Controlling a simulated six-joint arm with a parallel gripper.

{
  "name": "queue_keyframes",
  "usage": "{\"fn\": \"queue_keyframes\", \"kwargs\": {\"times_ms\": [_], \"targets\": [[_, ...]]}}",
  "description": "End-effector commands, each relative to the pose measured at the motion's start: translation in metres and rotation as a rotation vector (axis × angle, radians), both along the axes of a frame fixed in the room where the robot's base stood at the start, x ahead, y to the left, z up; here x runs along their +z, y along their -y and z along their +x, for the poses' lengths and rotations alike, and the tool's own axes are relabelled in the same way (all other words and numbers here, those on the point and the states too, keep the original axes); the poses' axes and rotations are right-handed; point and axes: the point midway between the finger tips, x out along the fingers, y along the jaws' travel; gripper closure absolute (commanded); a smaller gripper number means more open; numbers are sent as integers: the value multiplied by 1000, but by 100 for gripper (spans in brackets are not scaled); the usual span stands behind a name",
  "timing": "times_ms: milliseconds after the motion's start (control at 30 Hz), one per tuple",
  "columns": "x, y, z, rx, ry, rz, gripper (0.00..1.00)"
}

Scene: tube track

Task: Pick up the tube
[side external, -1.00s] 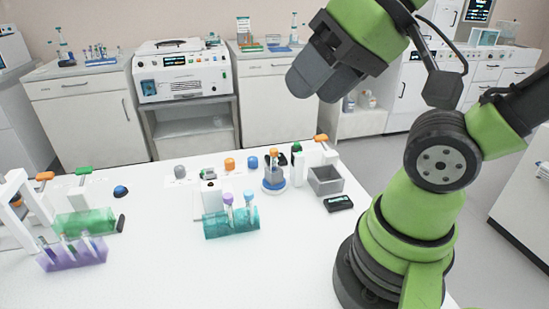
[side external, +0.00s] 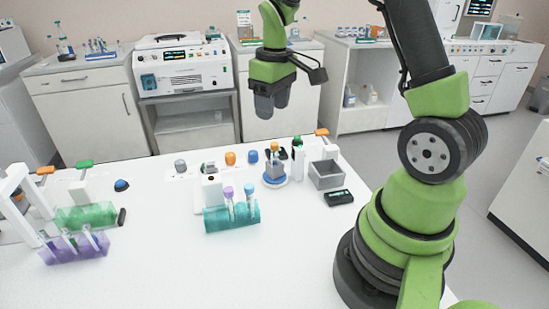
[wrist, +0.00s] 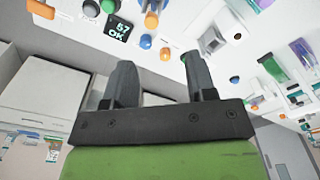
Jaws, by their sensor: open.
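Several tubes stand on the white bench. A purple-capped tube (side external: 228,193) and a blue-capped tube (side external: 249,195) stand in the teal rack (side external: 232,220). More tubes stand in the purple rack (side external: 75,252) at the left. An orange-capped tube (side external: 275,150) seems to stand on a round blue-based device (side external: 275,178). My gripper (side external: 272,108) is open and empty, pointing down, high above the back of the bench and apart from every tube. Its two dark fingers also show in the wrist view (wrist: 158,62), with nothing between them.
A green rack (side external: 86,216) and white stands are at the left. A grey open box (side external: 326,174) and a small black device (side external: 339,198) are at the right. Coloured knobs line the back edge. The bench front is clear.

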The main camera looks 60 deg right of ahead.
Motion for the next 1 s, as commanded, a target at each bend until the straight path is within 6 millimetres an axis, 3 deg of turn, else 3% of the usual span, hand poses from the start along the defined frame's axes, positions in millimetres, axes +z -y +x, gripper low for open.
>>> {"fn": "queue_keyframes", "kwargs": {"times_ms": [200, 833, 1000], "targets": [[-31, 16, 2, 33, -57, 8, 49], [-113, 12, 2, 33, -59, 9, 49], [-124, 13, 2, 31, -54, 7, 49]]}}
